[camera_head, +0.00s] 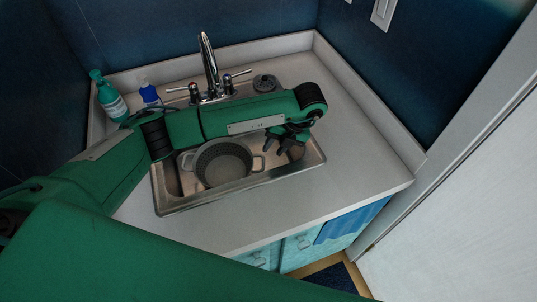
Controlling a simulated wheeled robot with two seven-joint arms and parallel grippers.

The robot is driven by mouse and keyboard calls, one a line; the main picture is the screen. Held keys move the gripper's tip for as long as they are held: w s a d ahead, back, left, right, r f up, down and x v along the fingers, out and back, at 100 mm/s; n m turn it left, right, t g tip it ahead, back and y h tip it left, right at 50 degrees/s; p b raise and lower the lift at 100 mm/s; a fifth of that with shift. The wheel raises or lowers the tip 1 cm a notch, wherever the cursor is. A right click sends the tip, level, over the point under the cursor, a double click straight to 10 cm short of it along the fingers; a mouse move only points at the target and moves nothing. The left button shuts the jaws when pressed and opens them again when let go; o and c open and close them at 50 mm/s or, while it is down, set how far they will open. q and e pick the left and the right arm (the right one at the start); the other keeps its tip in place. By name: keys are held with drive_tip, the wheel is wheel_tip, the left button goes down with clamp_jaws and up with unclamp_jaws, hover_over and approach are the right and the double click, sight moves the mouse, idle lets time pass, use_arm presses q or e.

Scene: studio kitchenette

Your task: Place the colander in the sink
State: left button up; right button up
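The colander (225,165) is a grey round bowl with small loop handles. It sits in the left part of the steel sink (190,202), and my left arm crosses in front of its far side. My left gripper (283,148) hangs over the right part of the sink, just right of the colander's right handle. Its dark fingers look spread apart with nothing between them, clear of the handle. My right gripper is not in view.
The faucet (208,65) stands behind the sink. A green bottle (110,98) and a blue bottle (149,93) stand at the back left. A dark round item (265,83) lies right of the faucet. The counter (365,165) right of the sink is clear.

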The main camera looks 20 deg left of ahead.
use_arm(q)
drive_tip(key=shift+v, duration=2.05)
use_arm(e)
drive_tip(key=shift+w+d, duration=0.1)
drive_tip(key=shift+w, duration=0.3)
